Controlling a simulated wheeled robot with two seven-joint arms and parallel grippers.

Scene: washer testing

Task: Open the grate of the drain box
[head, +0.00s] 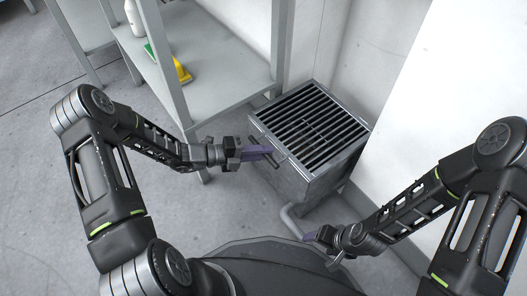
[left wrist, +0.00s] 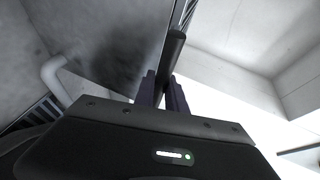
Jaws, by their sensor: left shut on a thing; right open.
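The drain box (head: 296,180) is a grey metal box standing on the floor against the wall. Its slatted grate (head: 310,126) lies flat across the top and looks closed. A handle (head: 273,162) sticks out at the box's left front side. My left gripper (head: 262,154) is at that side and shut on the handle, which shows as a dark bar (left wrist: 173,60) between the fingers in the left wrist view. My right gripper (head: 318,236) is open and empty, low in front of the box near the pipe.
A grey pipe (head: 291,222) curves out low at the box's front. A metal shelf unit (head: 222,88) stands to the left, holding a yellow item (head: 182,70) and a white bottle (head: 133,18). A white surface (head: 425,95) rises close on the right. Floor at left is clear.

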